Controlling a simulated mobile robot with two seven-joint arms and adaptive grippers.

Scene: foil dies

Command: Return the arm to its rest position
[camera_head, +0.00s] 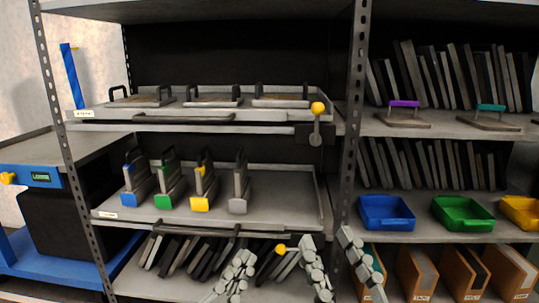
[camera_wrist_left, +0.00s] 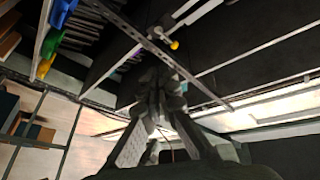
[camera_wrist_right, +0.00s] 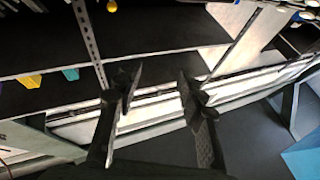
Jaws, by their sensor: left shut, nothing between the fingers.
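My left gripper (camera_head: 243,258) is at the bottom of the head view, in front of the lowest shelf. In the left wrist view its fingers (camera_wrist_left: 163,82) come together with nothing between them. My right gripper (camera_head: 328,240) is just to its right in the head view, near the rack post. In the right wrist view its fingers (camera_wrist_right: 156,82) stand apart, with nothing between them. Neither gripper is seen touching the rack.
A pull-out tray (camera_head: 282,222) holds several upright dies with coloured bases. A tray above (camera_head: 230,113) carries flat dies with handles. Blue (camera_head: 386,212) and green (camera_head: 463,214) bins stand at the right. A blue cart (camera_head: 50,240) is at the left.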

